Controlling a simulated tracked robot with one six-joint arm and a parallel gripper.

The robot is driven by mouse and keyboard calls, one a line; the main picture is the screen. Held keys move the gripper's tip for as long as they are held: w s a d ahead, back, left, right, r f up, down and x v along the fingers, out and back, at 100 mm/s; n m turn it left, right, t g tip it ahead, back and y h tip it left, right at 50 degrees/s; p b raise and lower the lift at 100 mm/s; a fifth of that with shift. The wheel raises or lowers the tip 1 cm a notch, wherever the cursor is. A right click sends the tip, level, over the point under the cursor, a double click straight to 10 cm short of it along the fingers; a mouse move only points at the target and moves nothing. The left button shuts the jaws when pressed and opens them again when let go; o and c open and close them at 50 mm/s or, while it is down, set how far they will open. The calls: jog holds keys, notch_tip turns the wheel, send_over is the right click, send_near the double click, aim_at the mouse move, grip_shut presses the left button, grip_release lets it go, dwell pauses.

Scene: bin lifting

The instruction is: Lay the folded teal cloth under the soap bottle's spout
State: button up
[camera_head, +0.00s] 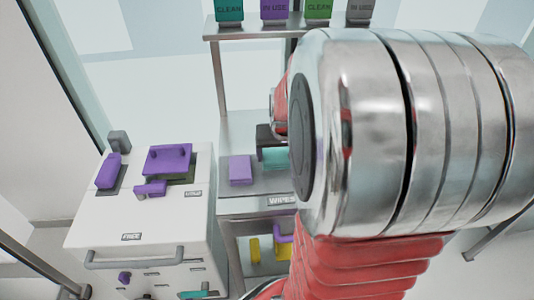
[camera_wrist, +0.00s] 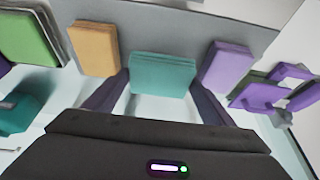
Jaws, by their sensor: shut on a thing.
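The folded teal cloth (camera_wrist: 162,75) sits between the two dark fingers of my gripper (camera_wrist: 162,82) in the wrist view, and the gripper is shut on it. In the head view the teal cloth (camera_head: 275,157) shows just left of my arm, below the dark gripper (camera_head: 268,140), over the shelf marked WIPES. My arm hides its right part. I cannot tell whether the cloth touches the shelf. I cannot make out the soap bottle or its spout for certain. A teal object (camera_wrist: 20,112) lies at the left in the wrist view, its kind unclear.
A purple folded cloth (camera_head: 241,169) lies left of the teal one. Orange (camera_wrist: 97,48) and green (camera_wrist: 30,38) cloths show in the wrist view. A white cabinet (camera_head: 140,215) bears purple fittings (camera_head: 168,159). Colored bins (camera_head: 274,10) stand on the upper shelf.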

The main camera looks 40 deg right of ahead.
aim_at(279, 159)
jog(key=shift+f, duration=1.85)
jog(key=o, duration=1)
jog(key=shift+v, duration=6.1)
